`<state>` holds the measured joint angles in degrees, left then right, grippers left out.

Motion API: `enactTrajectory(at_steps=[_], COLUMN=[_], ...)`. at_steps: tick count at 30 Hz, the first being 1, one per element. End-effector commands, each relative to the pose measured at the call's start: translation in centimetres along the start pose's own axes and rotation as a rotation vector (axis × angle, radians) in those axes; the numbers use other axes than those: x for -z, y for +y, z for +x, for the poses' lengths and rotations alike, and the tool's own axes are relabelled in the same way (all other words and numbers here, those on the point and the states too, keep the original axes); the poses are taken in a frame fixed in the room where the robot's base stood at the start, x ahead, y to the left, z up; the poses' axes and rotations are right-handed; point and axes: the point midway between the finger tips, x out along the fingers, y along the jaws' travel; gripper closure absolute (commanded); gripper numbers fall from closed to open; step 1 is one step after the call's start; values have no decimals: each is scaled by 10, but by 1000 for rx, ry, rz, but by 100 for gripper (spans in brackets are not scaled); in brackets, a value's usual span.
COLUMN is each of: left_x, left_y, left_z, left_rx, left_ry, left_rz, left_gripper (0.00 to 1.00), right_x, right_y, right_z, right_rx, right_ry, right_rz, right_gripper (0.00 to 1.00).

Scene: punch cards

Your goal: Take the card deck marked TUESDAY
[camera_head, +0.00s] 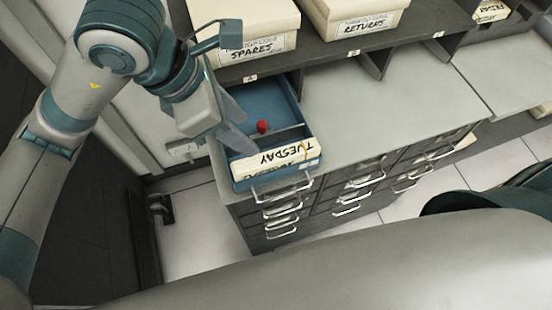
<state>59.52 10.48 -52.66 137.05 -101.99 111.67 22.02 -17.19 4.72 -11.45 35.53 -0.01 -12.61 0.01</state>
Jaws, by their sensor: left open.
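I cannot tell whether a finger touches the deck. My right gripper is not in view.
A red knob (262,126) shows inside the drawer. Boxes marked SPARES (254,48) and RETURNS (364,24) stand on the shelf above. A FRIDAY deck (490,11) is at top right.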

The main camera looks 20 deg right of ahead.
Motion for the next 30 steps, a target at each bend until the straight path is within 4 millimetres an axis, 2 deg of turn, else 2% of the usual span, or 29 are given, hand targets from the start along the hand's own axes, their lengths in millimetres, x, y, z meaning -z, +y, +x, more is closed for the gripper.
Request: enactTrajectory(at_steps=[9,13,18,30], left_x=[0,0,0,-2], left_y=[-1,0,0,-1], left_z=[50,64,72,74], left_rx=[4,2,0,1], left_ry=[2,1,1,1], left_rz=[-2,-1,0,0], left_gripper=[55,55,55,55], right_x=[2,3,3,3], right_y=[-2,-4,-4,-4], right_z=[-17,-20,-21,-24], right_rx=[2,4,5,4], right_ry=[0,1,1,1], right_rz=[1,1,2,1], right_gripper=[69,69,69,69])
